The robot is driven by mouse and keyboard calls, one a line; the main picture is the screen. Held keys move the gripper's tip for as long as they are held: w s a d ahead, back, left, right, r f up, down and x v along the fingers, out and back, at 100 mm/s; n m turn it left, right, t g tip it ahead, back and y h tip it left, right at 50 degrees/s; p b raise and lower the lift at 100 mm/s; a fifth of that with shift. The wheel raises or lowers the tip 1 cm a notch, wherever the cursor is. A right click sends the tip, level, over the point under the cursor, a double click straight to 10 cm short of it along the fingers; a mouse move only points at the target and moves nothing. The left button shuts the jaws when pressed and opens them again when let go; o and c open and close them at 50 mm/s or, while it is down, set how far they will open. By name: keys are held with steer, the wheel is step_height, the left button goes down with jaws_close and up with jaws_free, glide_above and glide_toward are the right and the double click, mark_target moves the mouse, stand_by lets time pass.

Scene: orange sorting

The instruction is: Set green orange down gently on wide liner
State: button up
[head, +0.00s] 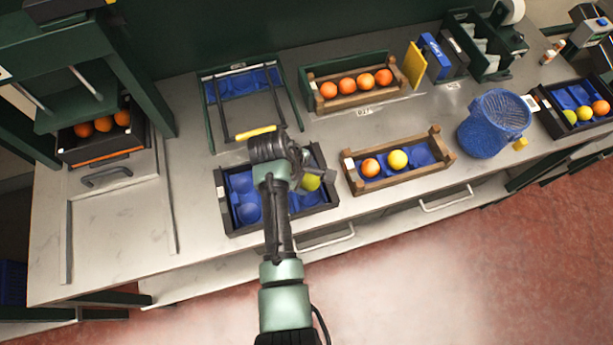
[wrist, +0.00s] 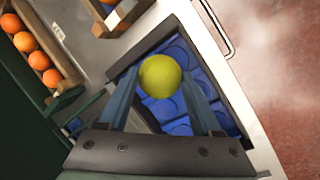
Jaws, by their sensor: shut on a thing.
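The green orange (head: 311,182), yellow-green in colour, is between the fingers of my gripper (head: 307,181). It also shows in the wrist view (wrist: 160,76), gripped between the two fingertips. My gripper is shut on it over the right part of a dark crate (head: 226,217). A blue moulded liner (head: 241,183) with round cups lies in that crate. Its cups show below the fruit in the wrist view (wrist: 179,129), and the cups in sight are empty. My arm hides the middle of the crate. I cannot tell the exact gap between fruit and liner.
A wooden crate (head: 407,180) with an orange and a yellow fruit stands close right. Another wooden crate (head: 322,107) with several oranges stands behind. A green frame with a yellow handle (head: 257,132) is just behind the dark crate. A blue basket (head: 480,138) stands farther right.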

steer(key=shift+b+x, duration=0.95)
steer(key=shift+x, duration=0.1)
steer(key=shift+s+a+f+b, duration=0.1)
steer(key=shift+a+f+b, duration=0.05)
steer(key=shift+f+b, duration=2.45)
steer(key=shift+f, duration=0.8)
steer(key=o, duration=1.5)
steer(key=shift+r, duration=0.1)
steer(key=shift+r+p, duration=3.9)
steer(key=shift+r, duration=0.05)
